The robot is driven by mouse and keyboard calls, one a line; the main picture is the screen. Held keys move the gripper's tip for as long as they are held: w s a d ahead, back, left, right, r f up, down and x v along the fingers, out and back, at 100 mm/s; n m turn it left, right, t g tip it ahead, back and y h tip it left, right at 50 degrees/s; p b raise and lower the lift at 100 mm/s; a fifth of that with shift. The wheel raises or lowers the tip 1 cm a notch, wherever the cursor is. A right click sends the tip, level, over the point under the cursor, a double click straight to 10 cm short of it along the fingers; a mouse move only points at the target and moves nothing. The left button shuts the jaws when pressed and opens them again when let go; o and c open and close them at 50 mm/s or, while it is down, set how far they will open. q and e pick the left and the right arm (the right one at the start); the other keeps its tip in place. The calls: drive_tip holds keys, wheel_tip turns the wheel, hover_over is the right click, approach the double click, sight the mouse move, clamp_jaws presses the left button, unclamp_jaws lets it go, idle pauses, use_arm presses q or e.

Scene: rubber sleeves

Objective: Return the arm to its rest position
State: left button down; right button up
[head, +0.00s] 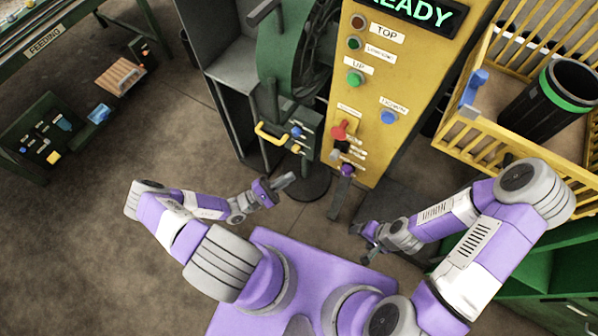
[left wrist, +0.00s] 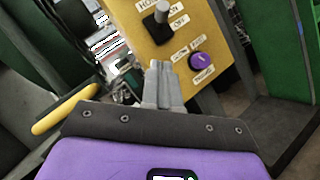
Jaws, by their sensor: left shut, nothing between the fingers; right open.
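My left gripper (head: 284,181) is shut and empty, in the air in front of the machine, left of the yellow control panel (head: 372,120). In the left wrist view its closed fingers (left wrist: 162,78) point at the panel, where a purple knob (left wrist: 201,62) and a grey-tipped switch (left wrist: 160,22) show beyond them. I cannot tell a contact there. My right gripper (head: 368,243) is open and empty, low in front of the panel's base.
The panel has a red knob (head: 340,130) and a green button (head: 355,79). A yellow handle (head: 270,134) sticks out left of it. A yellow crate (head: 548,158) with a dark cylinder (head: 553,98) stands right.

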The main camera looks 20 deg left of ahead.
use_arm(q)
drive_tip(key=shift+s+a+f, duration=0.15)
drive_tip(key=shift+s+a, duration=0.2)
drive_tip(key=shift+d, duration=0.15)
drive_tip(key=s+d+f+m+g+h+b, duration=0.25)
drive_tip(key=d+m+g, duration=0.25)
drive_tip(key=d+g, duration=0.3)
drive_tip(key=s+d+f+m+g+y+b, duration=0.3)
drive_tip(key=s+f+m+g+y+b, duration=0.1)
drive_tip(key=s+f+m+g+y, duration=0.55)
drive_tip(key=shift+w+a+r+m+t+y+b, duration=0.15)
drive_tip(key=shift+w+m+t+y+b, duration=0.25)
drive_tip(key=shift+w, duration=0.35)
drive_tip(key=shift+w+a+r+m+t+y+b, duration=0.15)
drive_tip(key=shift+w+t+y+b, duration=0.15)
drive_tip(key=shift+w+y+b, duration=0.3)
drive_tip(key=shift+w+a+r+m+t+y+b, duration=0.15)
drive_tip(key=shift+w+m+t+y+b, duration=0.2)
drive_tip(key=shift+w, duration=0.5)
